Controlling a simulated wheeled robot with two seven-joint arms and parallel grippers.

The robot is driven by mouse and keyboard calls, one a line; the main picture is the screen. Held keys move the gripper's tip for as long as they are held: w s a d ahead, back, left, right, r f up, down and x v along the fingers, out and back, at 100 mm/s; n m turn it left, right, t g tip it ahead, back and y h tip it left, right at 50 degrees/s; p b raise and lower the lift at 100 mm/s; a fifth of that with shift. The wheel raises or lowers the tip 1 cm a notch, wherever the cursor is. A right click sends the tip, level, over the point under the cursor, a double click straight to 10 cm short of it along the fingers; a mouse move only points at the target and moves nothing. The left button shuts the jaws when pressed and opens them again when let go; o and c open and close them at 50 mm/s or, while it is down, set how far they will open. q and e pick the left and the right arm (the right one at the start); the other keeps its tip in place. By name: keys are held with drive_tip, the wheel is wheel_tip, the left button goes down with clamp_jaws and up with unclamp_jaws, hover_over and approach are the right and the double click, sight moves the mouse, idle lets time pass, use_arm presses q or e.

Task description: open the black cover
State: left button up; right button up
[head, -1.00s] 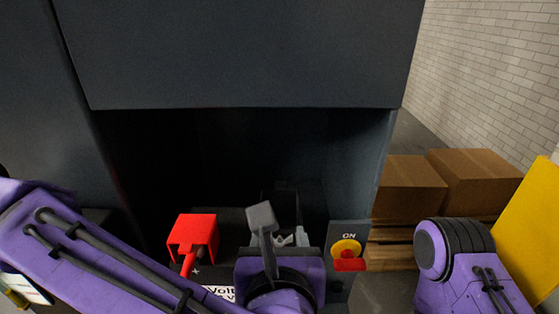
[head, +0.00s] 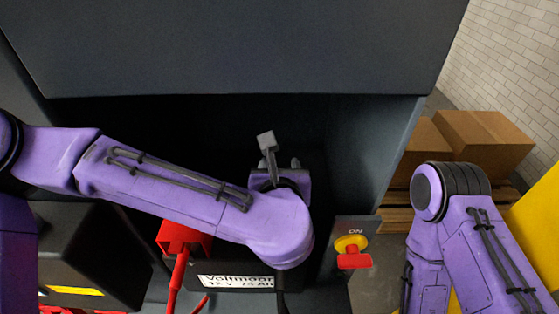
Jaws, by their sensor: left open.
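The battery (head: 300,275) sits low in the dark recess, with a white "Voltmoor" label (head: 236,281) on its front. A red terminal cover (head: 184,238) is at its left, partly behind my left forearm. I cannot make out the black cover; my left wrist hides the battery's right top, where a black cable (head: 281,302) hangs down the front. My left gripper (head: 275,157) is open beyond the wrist, over the back of the battery; one grey finger stands up and the other is mostly hidden. Whether it touches anything cannot be told. My right arm shows, but its gripper does not.
A yellow and red ON switch (head: 351,247) is on a panel right of the battery. A dark panel (head: 240,45) overhangs the recess. A black box (head: 90,245) is at lower left. Cardboard boxes (head: 485,138) stand on a pallet at right.

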use_arm(q)
clamp_jaws()
drive_tip(key=b, duration=0.1)
drive_tip(key=t+b, duration=0.1)
drive_tip(key=shift+s+f+b, duration=0.2)
drive_tip(key=shift+s+b, duration=0.1)
drive_tip(key=shift+b, duration=0.1)
drive_tip(key=shift+s+r+b, duration=0.45)
drive_tip(key=shift+s+r, duration=0.05)
drive_tip(key=shift+r, duration=0.2)
drive_tip(key=shift+s, duration=0.1)
unclamp_jaws()
drive_tip(key=shift+s, duration=0.2)
drive_tip(key=shift+r, duration=0.1)
